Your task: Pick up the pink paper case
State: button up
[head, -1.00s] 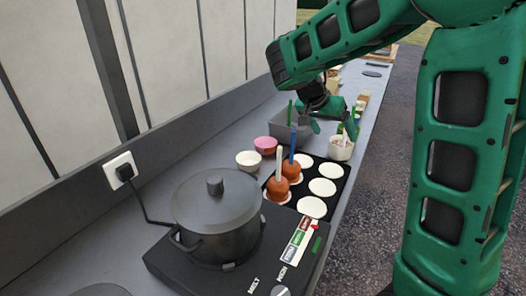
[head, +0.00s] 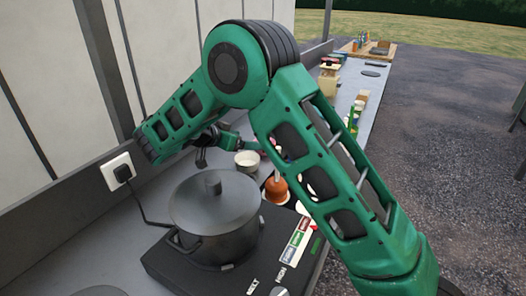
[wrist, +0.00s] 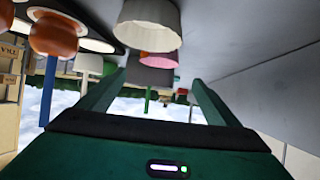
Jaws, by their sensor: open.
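The pink paper case (wrist: 158,60) shows in the wrist view, which looks upside down. It lies beyond the white paper case (wrist: 150,22) and roughly in line with the gap between my fingers. My gripper (wrist: 157,78) is open with nothing between its fingers, and looks apart from the pink case. In the head view, my gripper (head: 232,143) is low over the counter, behind the pot and near the white case (head: 247,161). The pink case is mostly or wholly hidden there by my arm.
A lidded pot (head: 214,205) stands on the black hotplate (head: 170,262) in front. A toffee apple (head: 276,190) with a stick is right of the white case. The wall runs along the left. A grey bin (wrist: 150,76) is beyond the pink case.

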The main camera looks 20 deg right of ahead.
jog(key=x, duration=1)
jog(key=shift+s+a+f, duration=0.1)
jog(key=shift+s+f, duration=0.1)
jog(key=shift+f, duration=0.05)
jog(key=c, duration=1)
